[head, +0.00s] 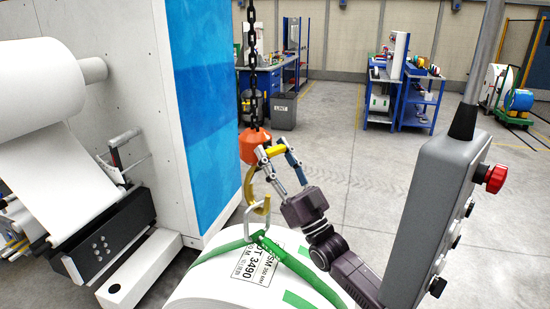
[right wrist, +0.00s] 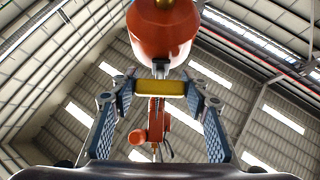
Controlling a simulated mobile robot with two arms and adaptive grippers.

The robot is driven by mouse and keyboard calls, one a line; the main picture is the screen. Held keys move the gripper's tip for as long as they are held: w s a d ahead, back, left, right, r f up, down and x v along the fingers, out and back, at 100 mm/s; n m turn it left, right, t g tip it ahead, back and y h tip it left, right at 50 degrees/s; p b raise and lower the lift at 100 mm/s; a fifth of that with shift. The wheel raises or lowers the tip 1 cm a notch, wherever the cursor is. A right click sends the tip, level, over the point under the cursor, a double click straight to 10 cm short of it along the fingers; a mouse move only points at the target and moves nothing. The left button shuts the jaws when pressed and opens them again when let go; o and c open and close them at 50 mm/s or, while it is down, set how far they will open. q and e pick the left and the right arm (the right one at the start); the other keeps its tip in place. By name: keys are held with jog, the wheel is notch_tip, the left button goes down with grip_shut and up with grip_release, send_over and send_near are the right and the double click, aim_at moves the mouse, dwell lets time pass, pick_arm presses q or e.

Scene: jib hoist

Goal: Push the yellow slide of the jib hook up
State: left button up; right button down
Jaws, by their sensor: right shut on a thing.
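The orange hook block (head: 253,147) hangs on a black chain (head: 252,80). The yellow hook (head: 259,205) is below it, at a metal ring (head: 256,218) on the green strap (head: 290,262) of the white roll (head: 215,285). My right gripper (head: 275,156) is at the hook block, shut on the yellow slide, and partly covers it. In the right wrist view the yellow slide (right wrist: 160,88) lies across between both fingertips, under the orange block (right wrist: 163,32). Whether the hook is seated in the ring is hard to tell. My left gripper is not in view.
A grey control box (head: 435,215) with a red button (head: 491,178) stands close at the right. A white and blue machine (head: 195,110) with a paper roll (head: 40,80) fills the left. Blue workbenches and a bin (head: 283,112) are far back; the floor between is clear.

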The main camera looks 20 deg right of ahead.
jog(key=shift+r, duration=0.3)
jog(key=c, duration=1.1)
grip_release()
jog(key=shift+s, duration=0.1)
jog(key=shift+f, duration=0.1)
jog(key=shift+f, duration=0.15)
jog(key=v, duration=1.1)
jog(key=shift+s+d+f, duration=0.1)
jog(key=shift+s+f, duration=0.15)
jog(key=shift+s, duration=0.05)
